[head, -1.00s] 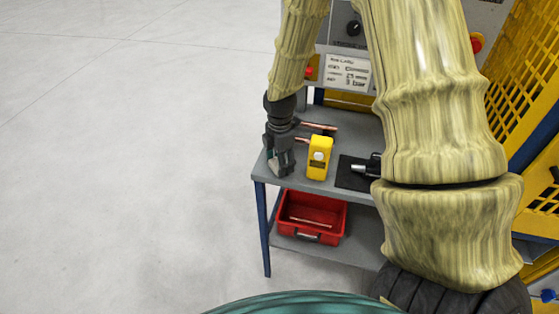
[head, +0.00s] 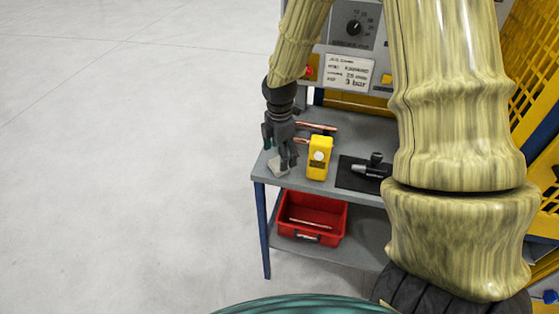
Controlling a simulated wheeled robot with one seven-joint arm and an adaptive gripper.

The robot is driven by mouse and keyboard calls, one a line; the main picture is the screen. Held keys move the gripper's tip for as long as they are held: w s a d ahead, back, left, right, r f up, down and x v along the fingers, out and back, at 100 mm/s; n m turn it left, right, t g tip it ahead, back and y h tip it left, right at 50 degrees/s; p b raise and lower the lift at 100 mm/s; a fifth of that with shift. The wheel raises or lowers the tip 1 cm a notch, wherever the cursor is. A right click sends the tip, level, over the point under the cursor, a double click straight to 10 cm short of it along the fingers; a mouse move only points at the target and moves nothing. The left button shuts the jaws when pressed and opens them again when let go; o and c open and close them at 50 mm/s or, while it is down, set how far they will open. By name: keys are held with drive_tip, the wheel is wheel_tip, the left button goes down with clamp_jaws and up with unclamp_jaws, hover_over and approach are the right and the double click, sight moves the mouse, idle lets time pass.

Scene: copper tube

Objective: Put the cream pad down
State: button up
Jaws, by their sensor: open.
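The cream pad (head: 278,167) lies on the grey table top near its left front corner. My gripper (head: 282,158) is open just above and beside the pad, with its fingers pointing down. The fingers hide part of the pad's upper side, and I cannot tell whether they still touch it. My arm comes down to it from above.
A yellow device (head: 319,160) stands close to the right of my gripper. Copper tubes (head: 317,126) lie behind it. A black mat (head: 352,182) with a dark tool (head: 370,170) is farther right. A red bin (head: 311,216) sits on the lower shelf.

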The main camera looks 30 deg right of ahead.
wheel_tip(320, 180, up, 8)
drive_tip(key=b, duration=0.2)
drive_tip(key=shift+r, duration=0.25)
idle(0.5)
drive_tip(key=shift+a, duration=0.1)
